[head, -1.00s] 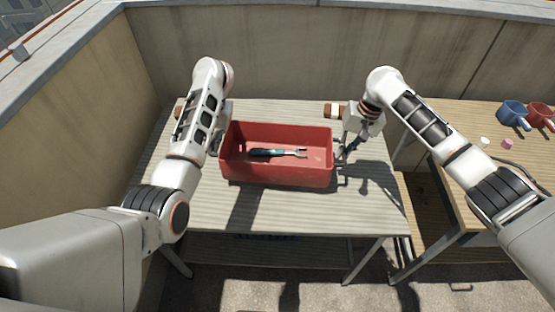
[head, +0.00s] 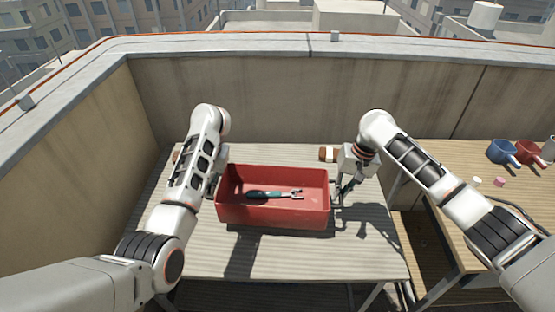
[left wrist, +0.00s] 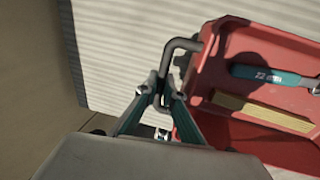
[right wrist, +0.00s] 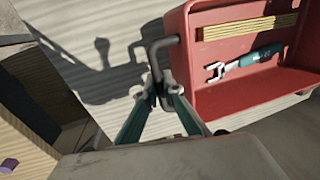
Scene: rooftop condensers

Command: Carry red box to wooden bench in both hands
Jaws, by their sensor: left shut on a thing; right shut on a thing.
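The red box (head: 272,218) is an open tray above the grey slatted table, seen level in the head view. A wrench with a teal handle (head: 268,194) lies inside it, and the wrist views also show a yellow slatted strip (left wrist: 262,112) in it. My left gripper (left wrist: 163,92) is shut on the dark bar handle at the box's left end. My right gripper (right wrist: 158,90) is shut on the matching handle at the right end. I cannot tell surely whether the box's underside touches the table. The wooden bench (head: 445,158) stands to the right.
The grey slatted table (head: 300,260) has free room in front of the box. A brown and white item (head: 328,154) lies behind the box. A parapet wall (head: 300,100) closes the back.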

